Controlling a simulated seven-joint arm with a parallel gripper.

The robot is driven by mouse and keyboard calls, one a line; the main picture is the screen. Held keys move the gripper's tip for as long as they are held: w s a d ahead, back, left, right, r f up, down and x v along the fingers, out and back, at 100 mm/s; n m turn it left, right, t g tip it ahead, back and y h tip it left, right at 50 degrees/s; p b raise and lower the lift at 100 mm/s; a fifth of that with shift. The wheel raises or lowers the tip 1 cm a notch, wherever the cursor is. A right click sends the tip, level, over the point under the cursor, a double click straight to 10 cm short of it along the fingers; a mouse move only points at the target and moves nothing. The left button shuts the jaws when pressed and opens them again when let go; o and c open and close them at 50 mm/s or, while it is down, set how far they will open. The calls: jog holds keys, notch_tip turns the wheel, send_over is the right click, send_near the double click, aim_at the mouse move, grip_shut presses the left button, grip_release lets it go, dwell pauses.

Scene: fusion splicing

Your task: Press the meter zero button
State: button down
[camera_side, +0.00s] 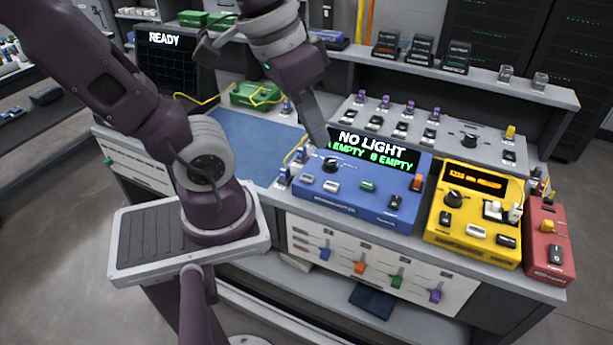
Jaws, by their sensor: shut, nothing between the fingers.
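A blue meter box (341,207) sits on the bench with a display (372,148) reading "NO LIGHT" and "A EMPTY B EMPTY". Its face has a black knob (330,165), a white button (331,187), a green button (367,186), an orange part (417,183) and a black part (395,202). The button labels are too small to read, so I cannot tell which one is zero. My gripper (323,140) is shut and empty, pointing down at the display's left edge in the picture. It hides part of that edge. I cannot tell its height above the box.
A yellow box (436,232) and a red box (545,245) stand to the right. A grey panel (450,150) with purple-topped connectors is behind. A blue mat (235,135) lies clear to the left. A "READY" screen (165,65) and a green box with yellow cable (256,94) stand beyond.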

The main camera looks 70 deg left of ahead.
jog(key=w+a+f+n+g+h, duration=0.2)
jog(key=w+a+n+g, duration=0.1)
jog(key=w, duration=0.1)
jog(key=n+t+h, duration=0.2)
jog(key=n+h, duration=0.4)
jog(key=n, duration=0.3)
send_over(304, 175)
notch_tip(304, 175, down, 14)
jog(key=shift+f, duration=4.45)
jog(key=shift+f, duration=0.1)
jog(key=shift+f, duration=0.3)
